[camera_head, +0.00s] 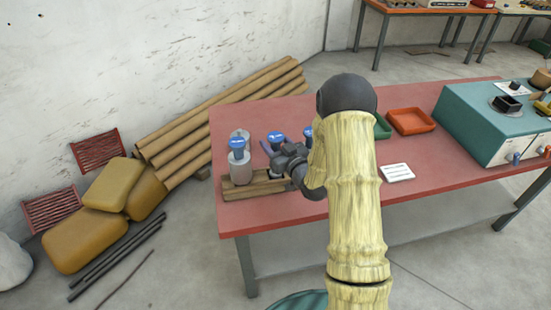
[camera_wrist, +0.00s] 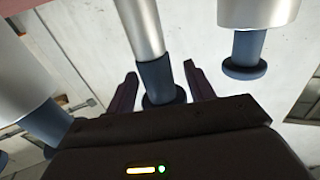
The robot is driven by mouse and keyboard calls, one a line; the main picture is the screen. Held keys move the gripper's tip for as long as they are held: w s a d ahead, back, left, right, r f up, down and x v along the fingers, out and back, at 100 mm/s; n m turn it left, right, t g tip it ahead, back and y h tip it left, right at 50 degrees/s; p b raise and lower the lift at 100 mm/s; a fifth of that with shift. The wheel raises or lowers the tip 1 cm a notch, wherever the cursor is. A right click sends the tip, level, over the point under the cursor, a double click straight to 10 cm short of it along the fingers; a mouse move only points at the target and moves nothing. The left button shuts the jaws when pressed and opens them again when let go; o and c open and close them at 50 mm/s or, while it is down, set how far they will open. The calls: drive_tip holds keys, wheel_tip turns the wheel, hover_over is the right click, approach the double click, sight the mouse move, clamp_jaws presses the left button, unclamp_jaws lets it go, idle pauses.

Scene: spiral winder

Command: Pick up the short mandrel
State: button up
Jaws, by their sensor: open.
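Several mandrels with blue handles stand in a wooden rack (camera_head: 240,191) at the left of the red table. The front-left mandrel (camera_head: 239,168) has a thick grey body, and another blue handle (camera_head: 277,137) shows behind my gripper (camera_head: 288,160). In the wrist view my gripper (camera_wrist: 160,72) is open, one finger on each side of a slim mandrel's dark blue handle (camera_wrist: 161,80). I cannot tell whether the fingers touch it. Thicker grey mandrels flank it at left (camera_wrist: 22,75) and right (camera_wrist: 258,12). Labels are unreadable, so which one is short is unclear.
A green tray (camera_head: 382,128), an orange tray (camera_head: 411,121) and a white card (camera_head: 398,172) lie on the red table (camera_head: 450,165). A teal winder machine (camera_head: 475,115) stands at the right. Brown tubes (camera_head: 220,115) and yellow sacks (camera_head: 85,240) lie on the floor at left.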

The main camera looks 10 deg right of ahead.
clamp_jaws()
idle(0.3)
drive_tip(key=shift+r, duration=0.1)
wheel_tip(320, 180, up, 10)
drive_tip(key=shift+f+b, duration=0.1)
drive_tip(key=shift+b, duration=0.25)
idle(0.3)
idle(0.4)
drive_tip(key=shift+r+p, duration=1.45)
drive_tip(key=shift+r, duration=1.1)
